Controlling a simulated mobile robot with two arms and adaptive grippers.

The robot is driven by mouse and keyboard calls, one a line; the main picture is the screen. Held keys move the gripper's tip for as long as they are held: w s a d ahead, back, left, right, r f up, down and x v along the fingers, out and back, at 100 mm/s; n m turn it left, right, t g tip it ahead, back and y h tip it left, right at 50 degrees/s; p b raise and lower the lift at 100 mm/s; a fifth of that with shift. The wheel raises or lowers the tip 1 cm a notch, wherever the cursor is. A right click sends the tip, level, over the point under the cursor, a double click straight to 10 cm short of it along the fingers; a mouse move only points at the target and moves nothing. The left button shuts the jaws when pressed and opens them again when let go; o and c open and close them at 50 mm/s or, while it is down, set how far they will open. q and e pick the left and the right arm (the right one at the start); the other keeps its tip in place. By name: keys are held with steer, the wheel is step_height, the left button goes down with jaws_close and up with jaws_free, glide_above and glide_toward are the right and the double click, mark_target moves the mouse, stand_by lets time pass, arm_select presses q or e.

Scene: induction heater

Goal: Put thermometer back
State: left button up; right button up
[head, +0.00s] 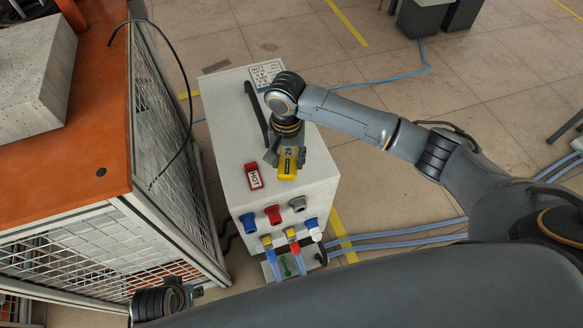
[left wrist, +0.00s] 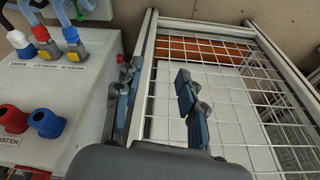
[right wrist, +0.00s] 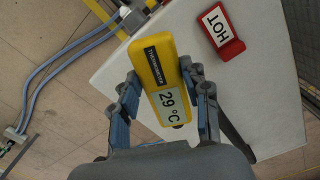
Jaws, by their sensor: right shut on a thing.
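The yellow thermometer (head: 287,167) is between the fingers of my right gripper (head: 286,150), over the top of the white heater box (head: 232,130). In the right wrist view the fingers sit on both sides of the thermometer (right wrist: 156,62), and its display reads 29 °C. I cannot tell whether it touches the box top. My left gripper (left wrist: 155,100) is open and empty in front of the mesh cage.
An orange-topped mesh cage (head: 92,125) with a concrete block (head: 35,78) stands at the left, close to the box. Blue, red and grey connectors (head: 273,214) stick out of the box's front. Blue hoses (head: 400,232) run right along the floor.

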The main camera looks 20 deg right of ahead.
mark_target(292, 165)
steer(key=shift+w+d+f, duration=0.2)
steer(key=shift+d+f, duration=0.2)
steer(key=shift+f, duration=0.15)
steer(key=f+b, duration=0.1)
steer(key=f, duration=0.2)
steer(key=shift+d, duration=0.2)
steer(key=shift+f, duration=0.2)
arm_select(q)
step_height(292, 165, up, 5)
steer(key=shift+a+r, duration=0.1)
steer(key=shift+r, duration=0.05)
arm_select(e)
steer(key=o, duration=0.9)
steer(key=shift+f, duration=0.1)
arm_select(q)
steer(key=shift+f, duration=0.2)
arm_select(e)
steer(key=o, duration=0.5)
arm_select(q)
steer(key=shift+f, duration=0.1)
